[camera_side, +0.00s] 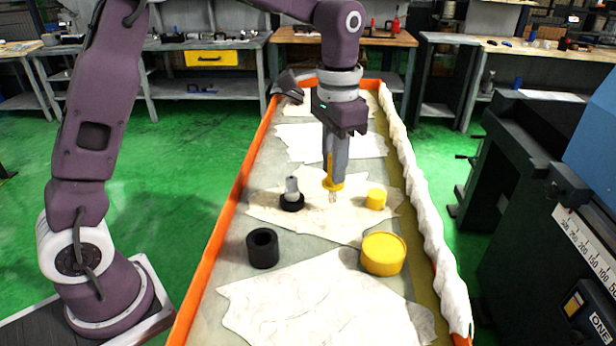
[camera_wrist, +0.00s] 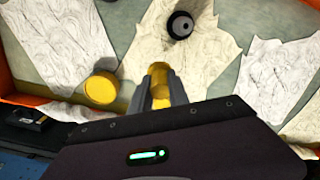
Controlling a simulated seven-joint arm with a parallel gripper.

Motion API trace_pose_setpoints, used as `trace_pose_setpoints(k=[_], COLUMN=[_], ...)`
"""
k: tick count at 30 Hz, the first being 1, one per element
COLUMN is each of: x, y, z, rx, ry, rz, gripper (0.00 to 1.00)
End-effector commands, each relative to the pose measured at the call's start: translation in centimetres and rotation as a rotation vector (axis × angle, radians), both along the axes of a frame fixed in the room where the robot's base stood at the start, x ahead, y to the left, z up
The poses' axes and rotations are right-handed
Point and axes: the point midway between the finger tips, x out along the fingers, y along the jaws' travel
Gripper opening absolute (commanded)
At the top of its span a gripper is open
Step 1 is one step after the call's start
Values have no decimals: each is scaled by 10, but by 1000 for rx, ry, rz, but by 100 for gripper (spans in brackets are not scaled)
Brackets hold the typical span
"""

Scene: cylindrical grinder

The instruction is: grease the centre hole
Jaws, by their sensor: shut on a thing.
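My gripper (camera_side: 333,178) points straight down, shut on a yellow tool (camera_side: 333,187) with a wide collar and a pale tip below. The tip is just above or touching the pale sheet; I cannot tell which. In the wrist view, the yellow tool (camera_wrist: 159,71) shows between the fingers of my gripper (camera_wrist: 161,88). A large round yellow tin (camera_side: 384,254) stands nearer the camera; it also shows in the wrist view (camera_wrist: 101,88). A small yellow cylinder (camera_side: 376,199) stands right of the tool. No centre hole can be made out for certain.
A grey pin (camera_side: 291,185) stands in a black round base (camera_side: 291,202), left of the tool. A hollow black cylinder (camera_side: 263,249) stands nearer the camera. Orange edging (camera_side: 238,190) and bunched white cloth (camera_side: 421,190) bound the tray. A dark machine (camera_side: 530,190) stands right.

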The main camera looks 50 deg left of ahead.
Motion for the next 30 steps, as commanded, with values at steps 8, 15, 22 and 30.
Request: trace_pose_setpoints(k=[8,15,22,30], x=[-18,-40,-40,-41], y=[30,53,53,53], z=[59,101,101,77], rx=[110,192,194,194], ry=[20,51,52,56], rz=[-16,0,1,0], gripper=[0,0,0,0])
